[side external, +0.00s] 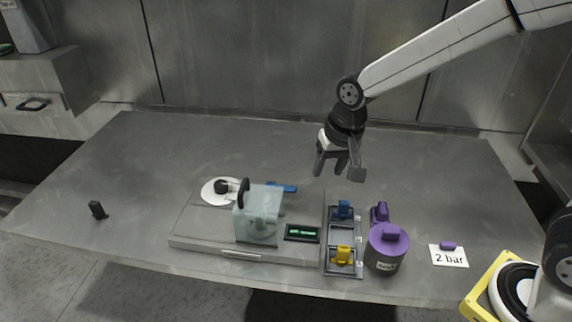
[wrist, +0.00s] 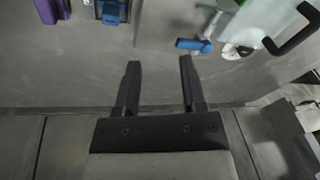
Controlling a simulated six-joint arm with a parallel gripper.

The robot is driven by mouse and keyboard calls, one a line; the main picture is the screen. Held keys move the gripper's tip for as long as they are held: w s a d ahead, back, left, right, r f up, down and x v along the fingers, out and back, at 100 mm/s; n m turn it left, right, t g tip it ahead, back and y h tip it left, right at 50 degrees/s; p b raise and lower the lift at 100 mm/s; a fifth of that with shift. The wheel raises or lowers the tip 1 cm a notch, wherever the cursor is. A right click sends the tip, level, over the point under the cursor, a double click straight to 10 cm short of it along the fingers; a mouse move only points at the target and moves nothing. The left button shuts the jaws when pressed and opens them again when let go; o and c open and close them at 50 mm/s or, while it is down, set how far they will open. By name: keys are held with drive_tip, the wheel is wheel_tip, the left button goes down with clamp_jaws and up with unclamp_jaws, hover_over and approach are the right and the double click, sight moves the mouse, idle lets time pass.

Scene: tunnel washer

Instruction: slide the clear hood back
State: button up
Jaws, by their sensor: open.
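The clear hood (side external: 259,214) is a pale, see-through box on the grey machine base (side external: 200,240), with a black arched handle (side external: 243,190) at its upper left in the side view. In the wrist view the hood (wrist: 258,22) is partly cut off at the upper right, with its black handle (wrist: 293,32) beside it. My gripper (side external: 338,173) is open and empty, above the table to the right of the hood and apart from it. In the wrist view its fingers (wrist: 158,65) point toward the bare table, with nothing between them.
A blue lever (side external: 284,188) lies behind the hood, and a white disc with a black knob (side external: 220,189) stands to its left. Right of the base are a rack with blue and yellow clips (side external: 342,262), a purple-lidded pot (side external: 386,250) and a "2 bar" card (side external: 449,259). The back table is clear.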

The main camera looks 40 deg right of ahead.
sight(243, 186)
drive_tip(key=w+a+r+m, duration=0.2)
drive_tip(key=w+a+r, duration=0.1)
drive_tip(key=a, duration=0.4)
drive_tip(key=w+a+r+m, duration=0.3)
drive_tip(key=w+a, duration=0.1)
drive_tip(key=a, duration=0.3)
drive_tip(key=shift+g+y, duration=0.3)
drive_tip(key=shift+y, duration=0.1)
drive_tip(key=shift+w+a+f, duration=0.1)
drive_tip(key=shift+a+f, duration=0.05)
drive_tip(key=shift+f, duration=1.1)
drive_tip(key=shift+w+a+f, duration=0.15)
drive_tip(key=shift+f, duration=1.05)
drive_tip(key=shift+w+a+f, duration=0.1)
drive_tip(key=shift+a+f, duration=0.05)
drive_tip(key=shift+f, duration=1.1)
clamp_jaws()
